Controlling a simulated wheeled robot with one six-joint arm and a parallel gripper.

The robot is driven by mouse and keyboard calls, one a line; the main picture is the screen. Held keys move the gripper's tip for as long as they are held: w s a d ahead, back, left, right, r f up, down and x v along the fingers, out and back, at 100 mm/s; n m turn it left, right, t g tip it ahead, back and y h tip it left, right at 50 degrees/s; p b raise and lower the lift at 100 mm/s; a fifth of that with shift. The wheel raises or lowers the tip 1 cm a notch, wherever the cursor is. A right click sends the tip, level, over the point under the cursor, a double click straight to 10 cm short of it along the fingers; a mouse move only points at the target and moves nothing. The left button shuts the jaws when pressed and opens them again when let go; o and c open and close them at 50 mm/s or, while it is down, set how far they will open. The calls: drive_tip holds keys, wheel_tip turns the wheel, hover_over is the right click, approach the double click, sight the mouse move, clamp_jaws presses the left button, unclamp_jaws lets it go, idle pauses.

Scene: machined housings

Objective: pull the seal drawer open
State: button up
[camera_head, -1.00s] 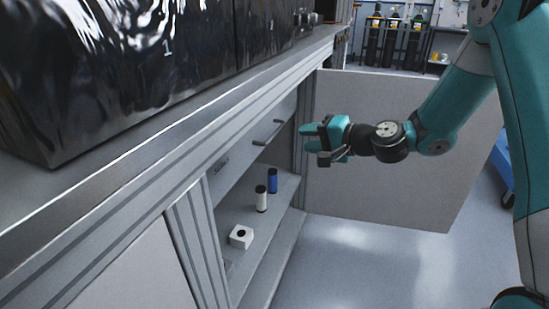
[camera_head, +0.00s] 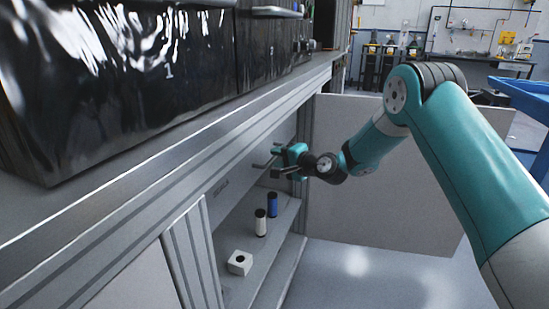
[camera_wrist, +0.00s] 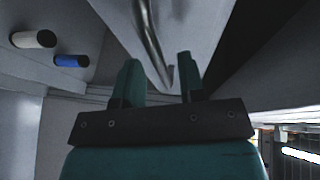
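The drawer is a grey front (camera_head: 238,172) under the bench top, flush with the cabinet as far as I can see. Its handle (camera_head: 264,163) is a thin metal bar, partly hidden by my gripper (camera_head: 281,161) in the head view. In the wrist view the curved handle bar (camera_wrist: 149,38) runs down between my two green fingertips (camera_wrist: 157,72), with the drawer front (camera_wrist: 195,25) behind it. The fingers are spread, with a gap on each side of the bar. I cannot tell exactly how deep the bar sits between them.
On the shelf below stand a blue cylinder (camera_head: 272,205), a white cylinder (camera_head: 260,224) and a white block (camera_head: 240,263) with a hole. An open cabinet door (camera_head: 400,215) stands behind my arm. The bench edge (camera_head: 160,150) overhangs the drawer. Floor right of the shelf is clear.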

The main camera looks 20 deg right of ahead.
drive_tip(key=shift+x, duration=1.1)
clamp_jaws()
drive_tip(key=shift+s, duration=0.15)
